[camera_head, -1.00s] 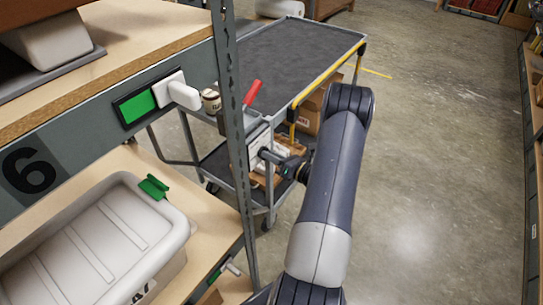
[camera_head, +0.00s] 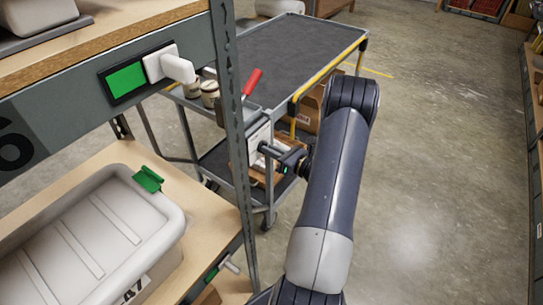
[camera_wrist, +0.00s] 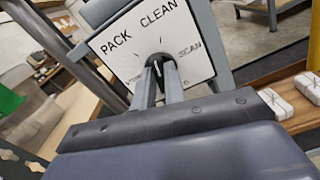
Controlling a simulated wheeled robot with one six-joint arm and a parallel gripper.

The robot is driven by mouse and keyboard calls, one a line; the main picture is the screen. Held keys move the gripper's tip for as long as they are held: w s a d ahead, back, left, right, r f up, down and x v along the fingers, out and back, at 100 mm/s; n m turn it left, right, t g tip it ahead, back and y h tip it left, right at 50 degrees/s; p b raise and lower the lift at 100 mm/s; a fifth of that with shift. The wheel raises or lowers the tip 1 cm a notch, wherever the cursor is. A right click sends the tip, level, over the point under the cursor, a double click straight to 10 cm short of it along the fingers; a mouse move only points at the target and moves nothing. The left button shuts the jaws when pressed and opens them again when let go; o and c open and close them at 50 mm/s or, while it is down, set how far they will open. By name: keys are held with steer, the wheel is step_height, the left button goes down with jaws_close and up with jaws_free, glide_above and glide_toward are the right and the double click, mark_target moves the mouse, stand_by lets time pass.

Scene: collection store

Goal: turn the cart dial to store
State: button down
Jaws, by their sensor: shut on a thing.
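The cart (camera_head: 290,52) is a grey two-shelf trolley with a yellow handle. A white dial panel (camera_head: 256,138) is fixed at its near end, and it fills the upper middle of the wrist view (camera_wrist: 113,62). The panel reads PACK, CLEAN and SCAN; small lettering at its lower left is too faint to read. The dark dial knob (camera_wrist: 155,64) is at the panel's middle, mostly covered by my fingers, and I cannot tell exactly where it points. My gripper (camera_head: 274,153) is shut on the knob; its two fingers (camera_wrist: 160,80) show either side of it.
A shelf rack upright (camera_head: 233,130) stands close left of the panel. White tubs, including one with a green clip (camera_head: 148,179), sit on the shelves. A red lever (camera_head: 252,82) and jars (camera_head: 209,92) are by the cart's near end. Floor to the right is clear.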

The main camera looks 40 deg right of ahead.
steer(key=shift+s+a+f+n+b, duration=0.1)
steer(key=shift+f+n+b, duration=0.05)
steer(key=shift+n+b, duration=4.1)
steer(key=shift+a+f+n+b, duration=0.1)
steer(key=shift+n+b, duration=2.6)
steer(key=shift+b, duration=3.05)
steer(key=shift+s+a+f+n+b, duration=0.1)
steer(key=shift+f+n+b, duration=0.05)
steer(key=shift+n+b, duration=4.1)
steer(key=shift+r+m+b, duration=0.1)
steer(key=shift+m+b, duration=0.6)
steer(key=shift+b, duration=0.15)
steer(key=c, duration=1.5)
jaws_free()
steer(key=shift+d, duration=0.1)
steer(key=shift+o, duration=0.2)
steer(key=shift+r, duration=0.1)
